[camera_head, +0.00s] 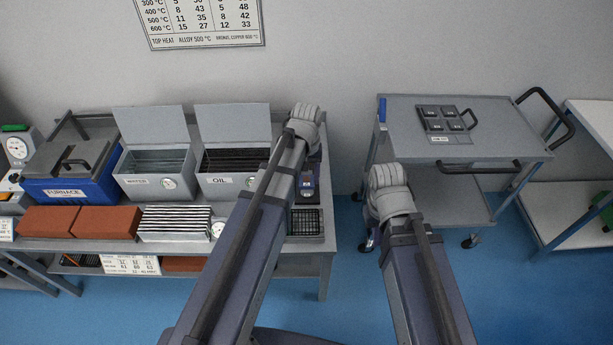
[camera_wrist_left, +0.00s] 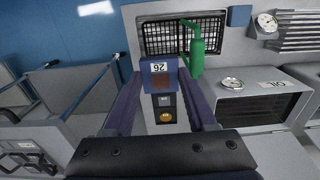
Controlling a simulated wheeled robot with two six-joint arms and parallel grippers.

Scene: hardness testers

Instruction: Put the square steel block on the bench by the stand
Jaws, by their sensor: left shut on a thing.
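My left gripper (camera_wrist_left: 161,76) reaches down at the right end of the bench (camera_head: 325,250).
A black mesh tray (camera_head: 304,222) lies at the bench's right front. A green-handled tool (camera_wrist_left: 196,52) stands close to my left fingers. Oil (camera_head: 232,182) and water (camera_head: 156,186) tanks, bricks (camera_head: 108,221) and a furnace (camera_head: 70,180) fill the left. A grey cart (camera_head: 475,150) stands right.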

